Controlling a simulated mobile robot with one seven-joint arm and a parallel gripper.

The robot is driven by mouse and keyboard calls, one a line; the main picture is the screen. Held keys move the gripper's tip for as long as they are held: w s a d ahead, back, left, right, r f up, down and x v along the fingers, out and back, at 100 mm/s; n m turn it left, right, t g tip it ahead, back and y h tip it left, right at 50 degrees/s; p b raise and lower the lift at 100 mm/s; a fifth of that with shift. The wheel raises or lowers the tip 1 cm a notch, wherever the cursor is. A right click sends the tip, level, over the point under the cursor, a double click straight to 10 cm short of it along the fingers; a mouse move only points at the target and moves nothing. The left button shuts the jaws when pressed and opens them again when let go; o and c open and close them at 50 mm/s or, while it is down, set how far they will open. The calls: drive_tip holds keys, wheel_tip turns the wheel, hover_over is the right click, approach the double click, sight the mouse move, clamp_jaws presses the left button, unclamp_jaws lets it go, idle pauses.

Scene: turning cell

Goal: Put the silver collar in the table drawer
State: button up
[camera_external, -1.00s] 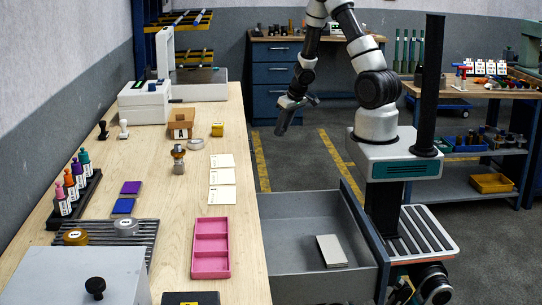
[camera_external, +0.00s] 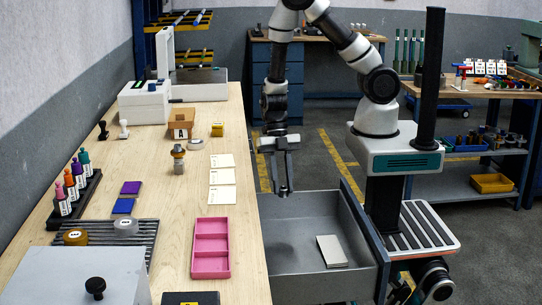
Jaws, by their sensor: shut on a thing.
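My gripper (camera_external: 284,191) points down above the open table drawer (camera_external: 302,208), near its far left part. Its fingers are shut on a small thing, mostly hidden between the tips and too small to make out. The grey drawer is pulled out from the right side of the wooden workbench (camera_external: 185,195). A pale flat block (camera_external: 332,251) lies in it towards the right; the rest of its floor looks bare. A round silver piece (camera_external: 126,226) sits on the dark grooved rack (camera_external: 140,240), beside a brass-coloured one (camera_external: 76,237).
A pink divided tray (camera_external: 211,248) and white cards (camera_external: 222,177) lie on the bench left of the drawer. A small pale ring-like piece (camera_external: 195,144) lies farther back. The drawer's raised front panel (camera_external: 365,235) stands between its inside and my base.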

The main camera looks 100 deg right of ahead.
drive_tip(key=s+a+n+g+h, duration=0.1)
drive_tip(key=s+a+n+g, duration=0.1)
drive_tip(key=s+a+n, duration=0.25)
drive_tip(key=shift+n, duration=0.45)
drive_tip(key=f+b, duration=0.1)
drive_tip(key=f, duration=0.4)
drive_tip(key=f+b, duration=0.2)
drive_tip(key=f, duration=0.3)
drive_tip(key=shift+w+f, duration=0.2)
drive_tip(key=shift+f, duration=0.15)
drive_tip(key=o, duration=1.1)
drive_tip(key=shift+d, duration=0.1)
drive_tip(key=p+v, duration=0.4)
drive_tip(key=v, duration=0.8)
